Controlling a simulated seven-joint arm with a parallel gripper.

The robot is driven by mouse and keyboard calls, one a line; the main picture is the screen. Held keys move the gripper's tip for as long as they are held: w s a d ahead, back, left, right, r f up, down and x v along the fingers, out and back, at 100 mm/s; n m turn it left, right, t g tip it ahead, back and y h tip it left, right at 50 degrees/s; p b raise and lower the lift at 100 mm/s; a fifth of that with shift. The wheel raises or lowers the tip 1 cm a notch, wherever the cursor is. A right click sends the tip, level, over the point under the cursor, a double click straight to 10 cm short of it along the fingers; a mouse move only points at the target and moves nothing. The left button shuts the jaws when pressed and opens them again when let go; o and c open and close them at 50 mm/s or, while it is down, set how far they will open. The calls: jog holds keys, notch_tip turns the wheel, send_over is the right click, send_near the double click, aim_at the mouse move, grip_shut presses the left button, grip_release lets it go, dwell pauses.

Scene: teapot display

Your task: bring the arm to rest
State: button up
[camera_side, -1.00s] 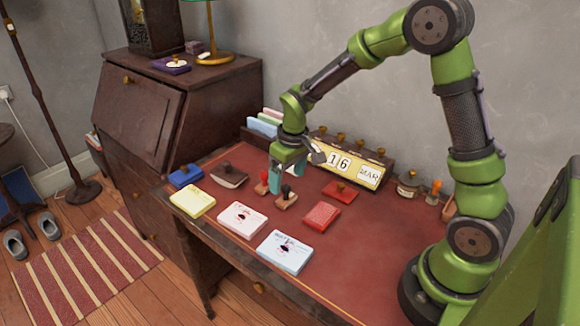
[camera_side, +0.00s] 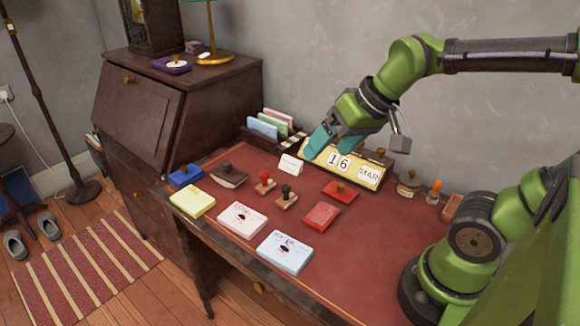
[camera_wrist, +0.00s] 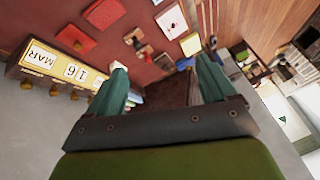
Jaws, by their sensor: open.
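My gripper (camera_side: 322,147) is open and empty, raised above the back of the desk in front of the date display (camera_side: 345,163), which reads 16 MAR. Its two teal fingers stand apart in the wrist view (camera_wrist: 165,85), with nothing between them but the distant desk and floor. A red-topped stamp (camera_side: 265,184) and a black-topped stamp (camera_side: 287,197) stand upright on the red desk top (camera_side: 385,240), apart from my gripper. The gripper hides part of the display's left end.
Yellow (camera_side: 192,201), pink (camera_side: 242,219) and light blue (camera_side: 285,252) pads line the front edge. Red pads (camera_side: 322,215), a blue pad (camera_side: 186,176), a small white card (camera_side: 290,165) and a file rack (camera_side: 270,126) share the desk. Its right front is clear.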

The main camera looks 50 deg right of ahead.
jog(key=s, duration=0.1)
jog(key=s+a+t, duration=0.1)
jog(key=s, duration=0.1)
jog(key=shift+s+r+m, duration=0.1)
jog(key=shift+r+m, duration=0.05)
jog(key=shift+m, duration=0.15)
